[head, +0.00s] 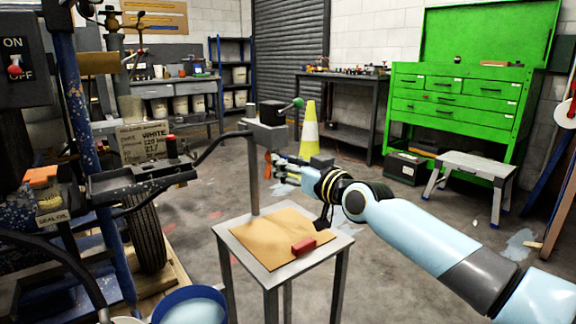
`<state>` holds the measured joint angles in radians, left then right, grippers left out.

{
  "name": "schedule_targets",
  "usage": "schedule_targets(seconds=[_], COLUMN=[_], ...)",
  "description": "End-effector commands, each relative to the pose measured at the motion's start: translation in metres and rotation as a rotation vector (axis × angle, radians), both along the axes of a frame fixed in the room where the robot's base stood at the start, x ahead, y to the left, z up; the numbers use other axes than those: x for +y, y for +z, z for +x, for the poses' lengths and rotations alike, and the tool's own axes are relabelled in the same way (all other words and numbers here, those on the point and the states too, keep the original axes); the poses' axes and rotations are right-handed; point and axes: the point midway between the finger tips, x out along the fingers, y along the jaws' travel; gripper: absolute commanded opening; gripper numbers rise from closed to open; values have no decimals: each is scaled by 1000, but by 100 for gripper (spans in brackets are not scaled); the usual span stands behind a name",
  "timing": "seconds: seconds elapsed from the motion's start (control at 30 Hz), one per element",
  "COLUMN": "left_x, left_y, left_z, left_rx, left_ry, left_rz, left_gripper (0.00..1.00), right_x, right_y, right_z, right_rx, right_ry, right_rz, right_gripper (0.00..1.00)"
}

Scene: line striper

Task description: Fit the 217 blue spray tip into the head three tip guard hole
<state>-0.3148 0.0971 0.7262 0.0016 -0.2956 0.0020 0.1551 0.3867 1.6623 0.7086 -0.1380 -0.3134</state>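My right gripper (284,169) reaches in from the right, beside the post and just below the grey block (268,134) with a black top and a green knob (298,103). A small orange-red piece (268,165) hangs beneath the block, close to the fingertips; I cannot tell whether they touch. The fingers are small, and I cannot tell whether they are open or hold anything. I cannot make out the blue spray tip or the tip guard hole. My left gripper is not in view.
A small stand (336,243) with a brown sheet (262,244) carries a red block (303,247). A blue-rimmed bucket (190,306) stands at front. Floor is open right of the stand.

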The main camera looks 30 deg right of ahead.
Motion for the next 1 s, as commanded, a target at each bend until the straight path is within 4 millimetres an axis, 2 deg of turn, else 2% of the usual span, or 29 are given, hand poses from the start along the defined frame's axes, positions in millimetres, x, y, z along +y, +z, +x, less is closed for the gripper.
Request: schedule_targets(seconds=[0.03, 0.27, 0.47, 0.57, 0.8, 0.9, 1.0], left_x=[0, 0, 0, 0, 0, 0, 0], left_y=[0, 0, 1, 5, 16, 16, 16], left_z=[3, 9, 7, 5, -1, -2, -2], left_rx=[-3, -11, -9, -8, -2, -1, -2], left_ry=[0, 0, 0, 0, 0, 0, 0], left_rz=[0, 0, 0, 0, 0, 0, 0], left_gripper=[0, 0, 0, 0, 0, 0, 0], right_x=[0, 0, 0, 0, 0, 0, 0], right_y=[0, 0, 1, 2, 2, 1, 0], right_z=[0, 0, 0, 0, 1, 1, 1], right_rx=[0, 0, 2, 13, 53, 61, 62], right_ry=[0, 0, 0, 0, -1, -1, 0], right_rz=[0, -1, 22, 161, 696, 793, 804], right_gripper=[31, 1, 0, 0, 0, 0, 0])
